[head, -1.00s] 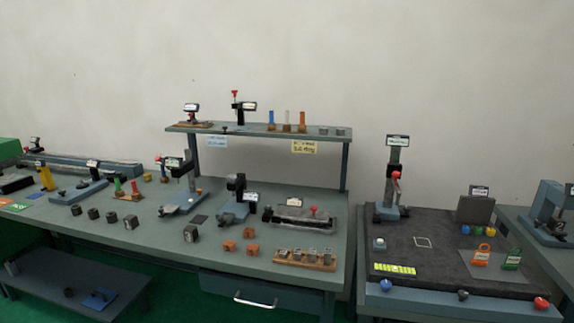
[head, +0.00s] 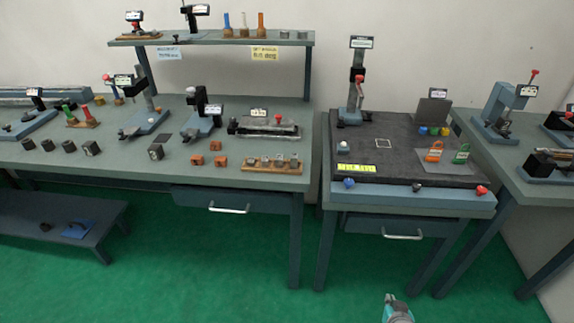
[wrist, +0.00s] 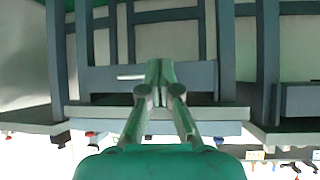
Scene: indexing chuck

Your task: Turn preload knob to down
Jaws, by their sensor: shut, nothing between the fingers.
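No knob is readably labelled as the preload knob, so I cannot tell which one it is. On the front edge of the dark-topped bench (head: 415,194) in the head view are a blue knob (head: 349,183), a small dark knob (head: 416,187) and a red knob (head: 481,190). An upright device with a red knob (head: 358,78) stands at that bench's back left. My gripper (head: 396,309) shows at the bottom of the head view, low and apart from the benches. In the wrist view my gripper (wrist: 159,78) is shut and empty, with bench fronts and legs beyond it.
The long left bench (head: 250,183) carries several fixtures and blocks, with a shelf (head: 220,40) above. Another bench (head: 505,160) stands at the right. Drawers with handles (head: 402,236) hang under the bench tops. The green floor (head: 240,270) in front is clear.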

